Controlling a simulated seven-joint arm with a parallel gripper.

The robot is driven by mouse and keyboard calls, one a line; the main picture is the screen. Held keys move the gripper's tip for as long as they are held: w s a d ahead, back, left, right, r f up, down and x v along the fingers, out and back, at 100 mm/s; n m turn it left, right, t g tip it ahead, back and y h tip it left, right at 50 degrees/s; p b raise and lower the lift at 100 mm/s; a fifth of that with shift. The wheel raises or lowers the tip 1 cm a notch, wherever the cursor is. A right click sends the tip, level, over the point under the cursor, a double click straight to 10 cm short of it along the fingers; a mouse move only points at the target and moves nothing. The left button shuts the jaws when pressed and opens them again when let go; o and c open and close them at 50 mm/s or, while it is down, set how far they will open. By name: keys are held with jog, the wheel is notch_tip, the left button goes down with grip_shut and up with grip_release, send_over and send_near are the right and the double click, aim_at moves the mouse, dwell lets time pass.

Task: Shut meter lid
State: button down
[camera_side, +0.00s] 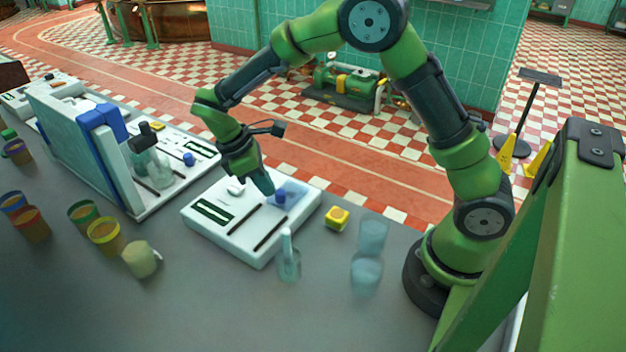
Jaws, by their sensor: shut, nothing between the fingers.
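A white meter (213,228) lies flat on the grey bench in the middle. It has a dark display, two black strips and a blue, partly see-through part (281,197) at its right. My gripper (266,188) is shut and points down over the meter's back right part, close to the blue part; I cannot tell whether they touch. No raised lid shows clearly on this meter. To the left, a tall pale panel with a blue edge (108,150) stands upright beside a second white meter (203,152); whether it is that meter's lid is unclear.
A yellow block (337,217), a clear bottle (288,262) and a clear glass (367,268) stand right of the middle meter. Several coloured cups and a cream mug (142,259) stand at the left front. The front middle of the bench is bare.

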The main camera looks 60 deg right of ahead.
jog(key=w+a, duration=0.3)
jog(key=shift+w+a+r, duration=0.1)
jog(key=shift+r, duration=0.25)
jog(key=v, duration=0.9)
jog(key=s+d+r+m+t+y, duration=0.2)
jog(key=s+d+r+m+t, duration=0.1)
jog(key=s, duration=0.7)
jog(key=s+d+r+m+t+y, duration=0.3)
jog(key=s+m+t, duration=0.4)
jog(key=s+m, duration=0.3)
jog(key=shift+s+d+r, duration=0.6)
jog(key=shift+d+r, duration=0.05)
jog(key=shift+r, duration=0.3)
